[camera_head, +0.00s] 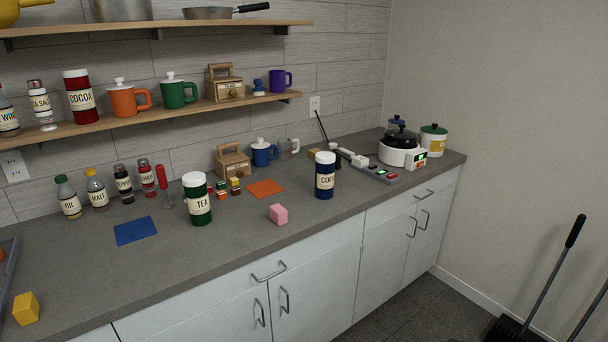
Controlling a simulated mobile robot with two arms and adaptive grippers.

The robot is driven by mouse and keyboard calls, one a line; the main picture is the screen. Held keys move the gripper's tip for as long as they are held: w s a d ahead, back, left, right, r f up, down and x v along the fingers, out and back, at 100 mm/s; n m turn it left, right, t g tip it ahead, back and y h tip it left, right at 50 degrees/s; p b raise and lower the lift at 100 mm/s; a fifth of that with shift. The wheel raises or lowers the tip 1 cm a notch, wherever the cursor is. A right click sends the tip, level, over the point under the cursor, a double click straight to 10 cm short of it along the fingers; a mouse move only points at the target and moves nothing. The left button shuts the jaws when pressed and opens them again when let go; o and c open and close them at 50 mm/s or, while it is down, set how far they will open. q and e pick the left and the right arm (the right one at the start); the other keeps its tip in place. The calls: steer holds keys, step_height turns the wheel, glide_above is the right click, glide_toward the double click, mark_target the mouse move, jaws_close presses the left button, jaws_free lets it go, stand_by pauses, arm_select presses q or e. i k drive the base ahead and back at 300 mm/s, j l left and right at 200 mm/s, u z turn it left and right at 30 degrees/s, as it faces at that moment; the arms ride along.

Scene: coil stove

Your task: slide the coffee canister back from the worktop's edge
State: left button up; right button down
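The coffee canister (325,176) is dark blue with a white lid and a cream label. It stands upright on the grey worktop (300,221), close to its front edge. To its left the green tea canister (197,200) stands upright, also with a white lid. A pink block (278,214) lies between them near the front edge. Neither of my grippers shows in the head view.
An orange mat (265,188) lies left of the coffee canister, farther back. Behind are a blue mug (264,154) and a wooden box (233,163). A power strip (379,174) and white cooker (400,153) stand to the right. Worktop directly behind the canister looks mostly clear.

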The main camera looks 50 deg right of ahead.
mark_target(325, 161)
steer(key=z, duration=1.7)
